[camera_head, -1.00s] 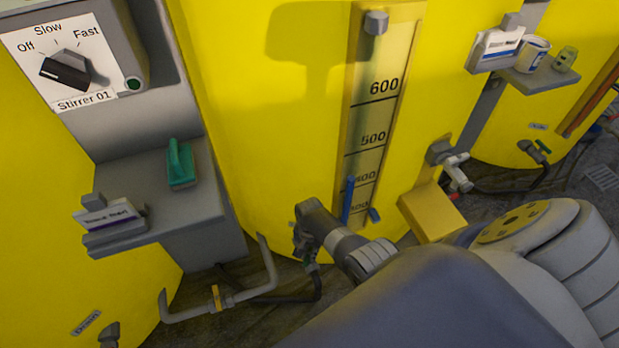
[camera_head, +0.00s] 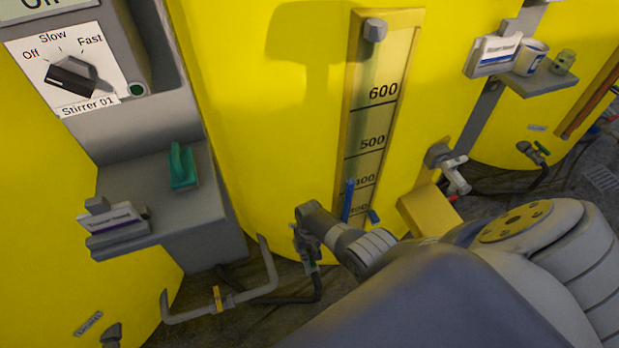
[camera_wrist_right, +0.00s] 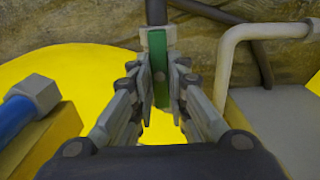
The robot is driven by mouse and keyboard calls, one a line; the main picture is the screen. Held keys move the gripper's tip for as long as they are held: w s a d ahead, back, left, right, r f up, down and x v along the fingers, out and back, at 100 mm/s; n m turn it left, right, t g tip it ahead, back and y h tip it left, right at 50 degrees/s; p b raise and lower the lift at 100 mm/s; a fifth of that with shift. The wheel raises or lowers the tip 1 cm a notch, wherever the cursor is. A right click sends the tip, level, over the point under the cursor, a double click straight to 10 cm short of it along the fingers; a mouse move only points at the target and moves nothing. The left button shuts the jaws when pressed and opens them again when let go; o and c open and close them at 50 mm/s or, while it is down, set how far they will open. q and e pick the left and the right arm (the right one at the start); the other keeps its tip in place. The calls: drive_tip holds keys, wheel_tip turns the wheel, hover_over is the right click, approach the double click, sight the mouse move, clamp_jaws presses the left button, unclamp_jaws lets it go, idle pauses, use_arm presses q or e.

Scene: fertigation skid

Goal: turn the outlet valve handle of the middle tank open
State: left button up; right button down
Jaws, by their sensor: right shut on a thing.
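The middle tank (camera_head: 270,130) is the large yellow one at the centre of the head view, with a level gauge on its front. My right gripper (camera_head: 306,250) is low at the front of this tank, pointing down. In the right wrist view my right gripper (camera_wrist_right: 160,78) is shut on the green valve handle (camera_wrist_right: 157,50), whose flat bar stands between the two fingers. A dark pipe lies beyond the handle. In the head view my gripper hides most of the valve. My left gripper is not in view.
The stirrer box with its shelf (camera_head: 205,215) and green brush (camera_head: 183,167) stands left of the gripper. A grey bent pipe (camera_head: 270,272) runs close beside it. A blue-handled part (camera_head: 348,198) and yellow box (camera_head: 428,212) are to the right.

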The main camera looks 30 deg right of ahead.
sight(310, 255)
idle(0.5)
drive_tip(key=c, duration=1.6)
unclamp_jaws()
drive_tip(key=shift+o, duration=0.2)
drive_tip(key=shift+r, duration=0.1)
drive_tip(key=shift+r, duration=1.05)
wheel_tip(310, 255, up, 10)
drive_tip(key=shift+f, duration=0.15)
